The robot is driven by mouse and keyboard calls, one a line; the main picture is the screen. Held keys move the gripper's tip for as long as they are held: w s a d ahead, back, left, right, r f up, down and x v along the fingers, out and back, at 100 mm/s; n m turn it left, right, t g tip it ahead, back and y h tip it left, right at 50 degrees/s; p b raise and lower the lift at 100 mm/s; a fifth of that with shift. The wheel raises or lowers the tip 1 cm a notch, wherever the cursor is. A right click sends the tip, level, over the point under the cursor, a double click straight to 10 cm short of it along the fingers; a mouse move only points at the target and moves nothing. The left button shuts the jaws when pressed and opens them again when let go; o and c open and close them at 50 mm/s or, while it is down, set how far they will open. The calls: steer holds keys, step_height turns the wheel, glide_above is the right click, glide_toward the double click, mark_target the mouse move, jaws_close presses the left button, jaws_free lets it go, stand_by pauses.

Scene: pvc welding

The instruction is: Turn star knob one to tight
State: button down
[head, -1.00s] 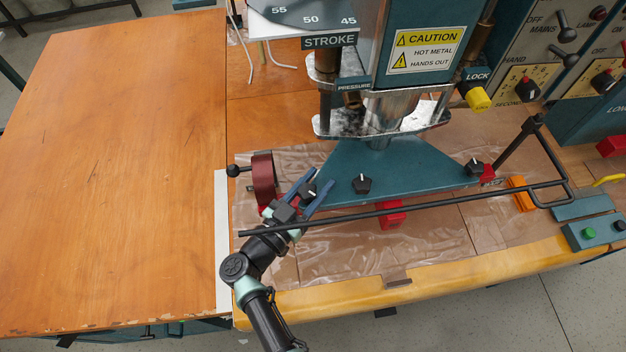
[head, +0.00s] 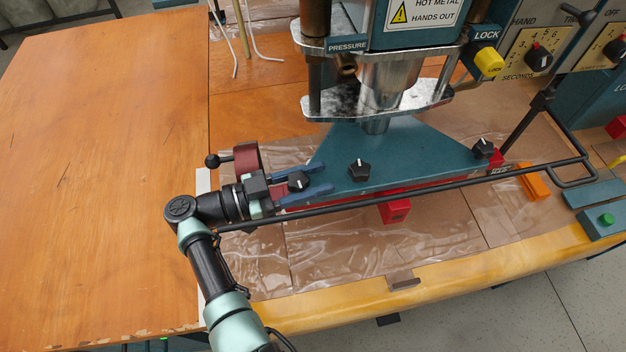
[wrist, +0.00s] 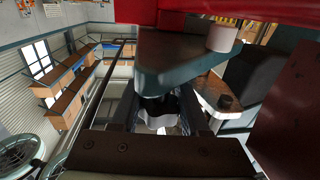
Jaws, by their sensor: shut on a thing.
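Three black star knobs sit along the teal triangular plate (head: 400,155): a left one (head: 298,181), a middle one (head: 359,170) and a right one (head: 483,149). Each has a small white mark. My gripper (head: 324,179) reaches in from the left, its blue fingers on either side of the left star knob and shut on it. In the wrist view a dark knob (wrist: 158,107) shows between the fingers, under the plate's edge. The fingers partly hide its sides, and I cannot read its exact angle.
A long black bar (head: 400,196) runs along the plate's front, close to my gripper. A dark red disc-shaped part (head: 246,158) with a black ball handle stands just behind my wrist. The wooden table (head: 100,150) at left is clear.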

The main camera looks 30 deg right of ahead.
stand_by(0.4)
steer(key=shift+c, duration=2)
jaws_free()
steer(key=w+a+b, duration=0.2)
steer(key=a+b, duration=0.2)
steer(key=a, duration=0.8)
steer(key=shift+a+b, duration=0.4)
